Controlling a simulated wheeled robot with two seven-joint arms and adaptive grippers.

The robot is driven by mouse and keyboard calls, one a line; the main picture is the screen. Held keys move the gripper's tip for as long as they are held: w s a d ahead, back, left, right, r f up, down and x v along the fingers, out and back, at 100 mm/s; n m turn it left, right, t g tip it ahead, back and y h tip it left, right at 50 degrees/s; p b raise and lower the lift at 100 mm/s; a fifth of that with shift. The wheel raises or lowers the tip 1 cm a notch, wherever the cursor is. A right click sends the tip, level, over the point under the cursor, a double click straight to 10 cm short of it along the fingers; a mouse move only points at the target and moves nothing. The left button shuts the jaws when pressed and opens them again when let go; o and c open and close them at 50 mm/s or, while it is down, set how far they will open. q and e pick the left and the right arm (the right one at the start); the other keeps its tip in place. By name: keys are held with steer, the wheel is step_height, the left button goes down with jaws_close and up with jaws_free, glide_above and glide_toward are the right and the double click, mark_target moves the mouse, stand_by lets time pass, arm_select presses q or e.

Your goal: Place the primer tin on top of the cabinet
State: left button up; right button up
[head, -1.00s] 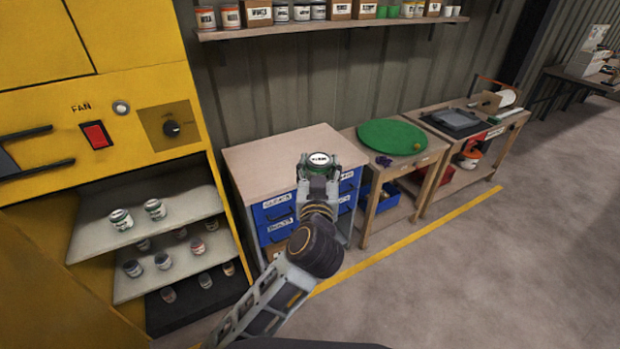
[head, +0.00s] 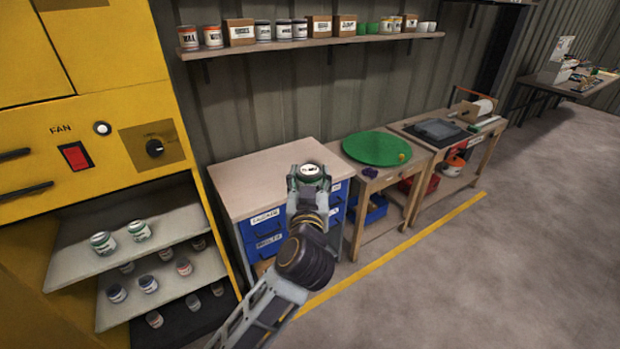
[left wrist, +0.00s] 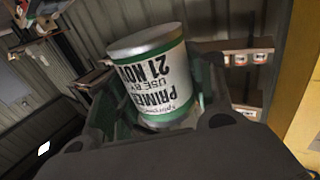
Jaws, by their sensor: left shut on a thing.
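The primer tin (head: 309,172) is white with green bands and a silver rim. My left gripper (head: 308,184) is shut on it. In the left wrist view the tin (left wrist: 152,75) sits between the fingers, with its label reading upside down. In the head view the tin overlaps the right part of the pale top of the blue-drawer cabinet (head: 250,180); I cannot tell its height above that top. The cabinet's top is otherwise bare. My arm hides part of the drawers. My right gripper is not in view.
A yellow cabinet (head: 110,110) with a fan switch stands open at the left, several tins on its shelves. A wall shelf (head: 310,46) with tins and boxes hangs above. Right of the blue-drawer cabinet are a table with a green disc (head: 376,148) and a workbench (head: 475,145).

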arm_select(q)
steer(key=shift+a, duration=0.1)
steer(key=shift+s+a+f+m+g+h, duration=0.15)
steer(key=shift+f+m+h, duration=0.25)
steer(key=shift+h, duration=0.35)
steer(key=shift+s+a+f+m+g+h, duration=0.1)
steer(key=shift+f+m+h, duration=0.1)
steer(key=shift+m+h, duration=0.45)
steer(key=shift+s+a+f+m+g+h, duration=0.15)
steer(key=shift+f+m+h, duration=0.2)
steer(key=shift+h, duration=0.45)
steer(key=shift+a+f+m+h, duration=0.2)
steer(key=shift+f+m+h, duration=0.1)
steer(key=shift+m+h, duration=0.25)
steer(key=shift+f+g+h, duration=0.15)
steer(key=shift+g+h, duration=0.15)
steer(key=shift+h, duration=0.15)
steer(key=shift+s+a+f+m+h, duration=0.1)
steer(key=shift+a+f+m+h, duration=0.1)
steer(key=shift+m+h, duration=0.25)
steer(key=shift+g, duration=0.3)
steer(key=shift+f+m+h, duration=0.15)
steer(key=shift+m+h, duration=0.15)
steer(key=shift+h, duration=0.15)
steer(key=shift+s+f+g, duration=0.1)
steer(key=shift+g, duration=0.2)
steer(key=shift+a+f+m+h, duration=0.2)
steer(key=shift+f+m+h, duration=0.1)
steer(key=shift+m+h, duration=0.25)
